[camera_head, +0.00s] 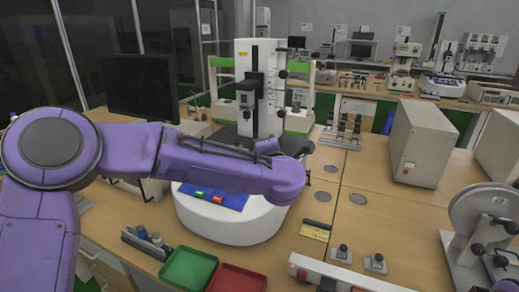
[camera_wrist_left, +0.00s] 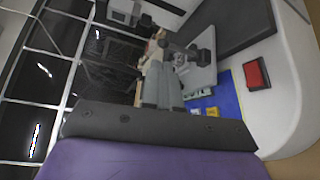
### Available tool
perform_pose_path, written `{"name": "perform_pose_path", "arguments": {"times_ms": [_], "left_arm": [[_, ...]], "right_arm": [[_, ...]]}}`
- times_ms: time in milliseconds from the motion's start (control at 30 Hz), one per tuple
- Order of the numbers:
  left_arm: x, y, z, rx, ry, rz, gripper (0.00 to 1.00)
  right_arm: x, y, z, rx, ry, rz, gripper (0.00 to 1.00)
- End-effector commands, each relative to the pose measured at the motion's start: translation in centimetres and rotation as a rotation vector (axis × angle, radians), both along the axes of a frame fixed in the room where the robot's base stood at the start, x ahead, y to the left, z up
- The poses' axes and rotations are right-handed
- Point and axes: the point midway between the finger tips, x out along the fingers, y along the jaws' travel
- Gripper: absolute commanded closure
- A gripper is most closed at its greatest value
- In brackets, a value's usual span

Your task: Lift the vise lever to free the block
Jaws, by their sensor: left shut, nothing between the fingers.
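The white and black test machine (camera_head: 256,85) stands on the table at the centre, behind my purple left arm. A dark clamp-like part with a bar (camera_wrist_left: 200,42) lies just beyond my left fingertips in the left wrist view; it may be the vise and lever, but I cannot tell for sure. No block can be made out in it. My left gripper (camera_wrist_left: 163,80) is shut and empty, pointing at this part; I cannot tell whether it touches it. In the head view the left gripper is hidden behind my arm.
A white rounded base (camera_head: 235,228) with a blue panel (camera_head: 229,203) sits under my arm. Green (camera_head: 188,270) and red (camera_head: 238,280) trays lie in front. A grey box (camera_head: 418,142) stands right; a black monitor (camera_head: 140,86) stands back left.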

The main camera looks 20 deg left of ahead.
Motion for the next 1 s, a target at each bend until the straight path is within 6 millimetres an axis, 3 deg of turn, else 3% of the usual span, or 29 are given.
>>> {"name": "perform_pose_path", "arguments": {"times_ms": [200,400,867,1000], "left_arm": [[-4.2,-2.5,0.6,0.003,-0.001,-0.002,1.0],[-6.3,-3.8,1.2,0.003,0.002,0.0,1.0],[-6.6,-3.9,1.3,0.002,0.003,0.0,1.0],[-6.6,-3.9,2.9,0.002,0.001,0.001,1.0]], "right_arm": [[0.0,0.0,-1.6,0.0,0.0,0.0,0.57],[0.0,0.0,-1.9,0.0,0.0,0.0,0.57],[0.0,0.0,-1.9,0.0,0.0,0.0,0.57],[0.0,0.0,-0.3,0.0,0.0,0.0,0.57]]}}
